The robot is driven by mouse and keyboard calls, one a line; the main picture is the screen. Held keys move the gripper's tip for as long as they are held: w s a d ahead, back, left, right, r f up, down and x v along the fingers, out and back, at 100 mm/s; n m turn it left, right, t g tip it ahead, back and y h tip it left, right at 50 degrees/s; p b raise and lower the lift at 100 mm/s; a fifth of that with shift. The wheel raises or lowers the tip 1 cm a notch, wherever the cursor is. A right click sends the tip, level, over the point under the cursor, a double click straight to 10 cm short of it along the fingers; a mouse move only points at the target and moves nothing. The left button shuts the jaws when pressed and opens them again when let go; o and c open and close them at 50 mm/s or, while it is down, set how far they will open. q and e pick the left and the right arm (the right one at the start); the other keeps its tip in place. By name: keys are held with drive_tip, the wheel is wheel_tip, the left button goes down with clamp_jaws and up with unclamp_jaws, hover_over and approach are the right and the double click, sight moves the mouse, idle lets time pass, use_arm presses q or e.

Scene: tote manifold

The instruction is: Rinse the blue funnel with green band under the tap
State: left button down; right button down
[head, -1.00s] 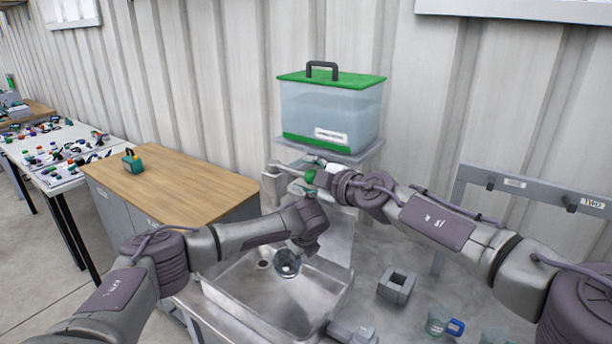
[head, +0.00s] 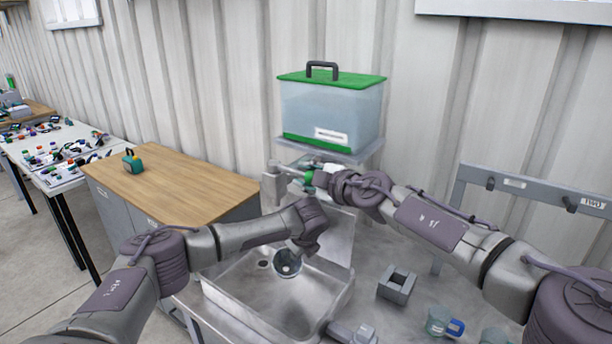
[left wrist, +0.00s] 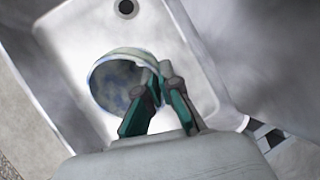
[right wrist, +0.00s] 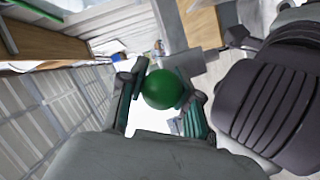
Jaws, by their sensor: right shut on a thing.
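The funnel (head: 288,265) is a bluish, see-through bowl shape held above the sink basin (head: 240,312). In the left wrist view the funnel (left wrist: 112,82) has its rim between the fingers of my left gripper (left wrist: 155,92); I cannot make out its green band. In the head view the left gripper's fingers are mostly hidden by its wrist. My right gripper (right wrist: 160,92) is shut on the round green tap knob (right wrist: 163,89), below the tank. The grey tap (head: 280,168) is partly hidden behind the right gripper. I cannot make out running water.
A clear water tank (head: 335,108) with a green lid stands on a shelf behind the sink. A grey square block (head: 396,285) and a cup with a blue handle (head: 441,322) stand right of the basin. A wooden-topped cabinet (head: 175,187) is at left.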

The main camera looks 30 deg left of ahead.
drive_tip(key=shift+s+a+r+t, duration=0.15)
drive_tip(key=shift+s+a+t, duration=0.1)
drive_tip(key=shift+s+t, duration=0.05)
drive_tip(key=shift+s+m+t+h, duration=0.1)
drive_tip(key=shift+m+t+h, duration=0.2)
drive_tip(key=shift+m+t, duration=0.1)
drive_tip(key=shift+f, duration=0.2)
drive_tip(key=c, duration=0.9)
unclamp_jaws()
drive_tip(key=shift+s+d, duration=0.1)
drive_tip(key=shift+d, duration=0.05)
drive_tip(key=shift+s+r, duration=0.1)
drive_tip(key=shift+d, duration=0.1)
